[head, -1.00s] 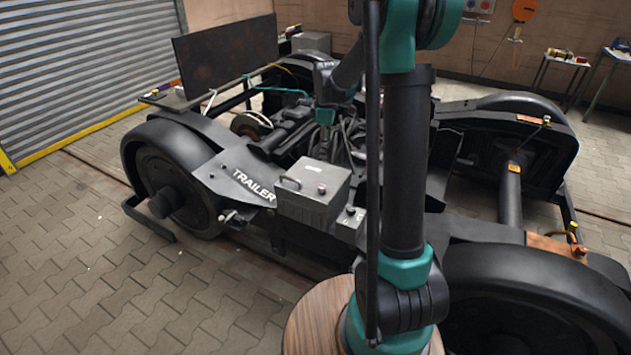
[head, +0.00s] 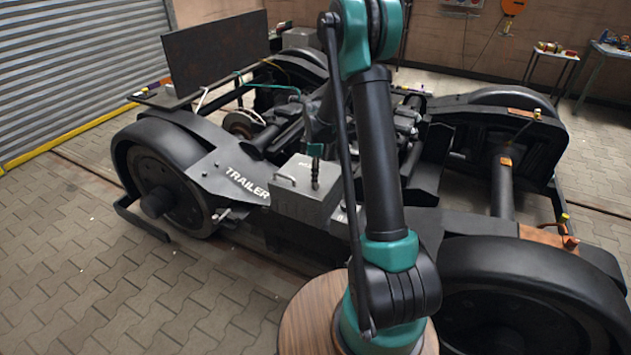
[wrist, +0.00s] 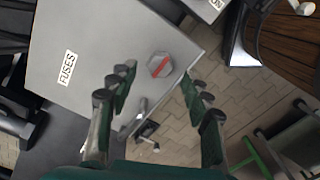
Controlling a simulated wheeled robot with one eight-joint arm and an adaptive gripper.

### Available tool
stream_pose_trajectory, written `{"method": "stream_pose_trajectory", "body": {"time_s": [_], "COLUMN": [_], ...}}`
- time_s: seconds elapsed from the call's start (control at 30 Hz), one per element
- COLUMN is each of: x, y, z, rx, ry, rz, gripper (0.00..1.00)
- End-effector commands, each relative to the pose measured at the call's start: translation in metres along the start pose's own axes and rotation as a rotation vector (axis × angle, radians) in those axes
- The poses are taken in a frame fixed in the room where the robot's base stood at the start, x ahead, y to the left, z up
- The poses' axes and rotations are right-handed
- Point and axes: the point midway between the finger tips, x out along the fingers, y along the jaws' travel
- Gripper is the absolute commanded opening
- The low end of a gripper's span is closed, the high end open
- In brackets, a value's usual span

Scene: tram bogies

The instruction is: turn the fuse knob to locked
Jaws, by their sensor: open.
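The fuse knob (wrist: 159,65) is a grey hexagonal knob with a red bar across it, on the grey fuse box (wrist: 85,40) labelled FUSES in the wrist view.
A smaller grey box (wrist: 205,8) is next to the fuse box, partly behind my arm in the head view. The bogie wheel (head: 165,190) and the frame marked TRAILER (head: 246,182) lie to the left. Paved floor (head: 80,270) is clear at front left.

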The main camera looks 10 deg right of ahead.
Motion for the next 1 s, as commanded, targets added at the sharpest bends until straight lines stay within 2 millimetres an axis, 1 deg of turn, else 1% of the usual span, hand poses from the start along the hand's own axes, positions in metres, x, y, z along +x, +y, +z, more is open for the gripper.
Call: {"method": "stream_pose_trajectory", "body": {"time_s": [0.03,0.1,0.23,0.37,0.6,0.67,1.0], "x": [0.009,0.018,0.029,0.033,0.034,0.034,0.033], "y": [0.000,0.000,0.000,0.000,0.000,0.000,0.000], "z": [0.000,0.000,0.000,0.000,0.000,0.000,0.000], "rx": [0.000,0.000,0.000,0.000,0.000,0.000,0.000], "ry": [0.000,0.000,0.000,0.000,0.000,0.000,0.000], "rz": [0.000,0.000,0.000,0.000,0.000,0.000,0.000], "gripper": [0.49,0.49,0.49,0.49,0.49,0.43,0.01]}}
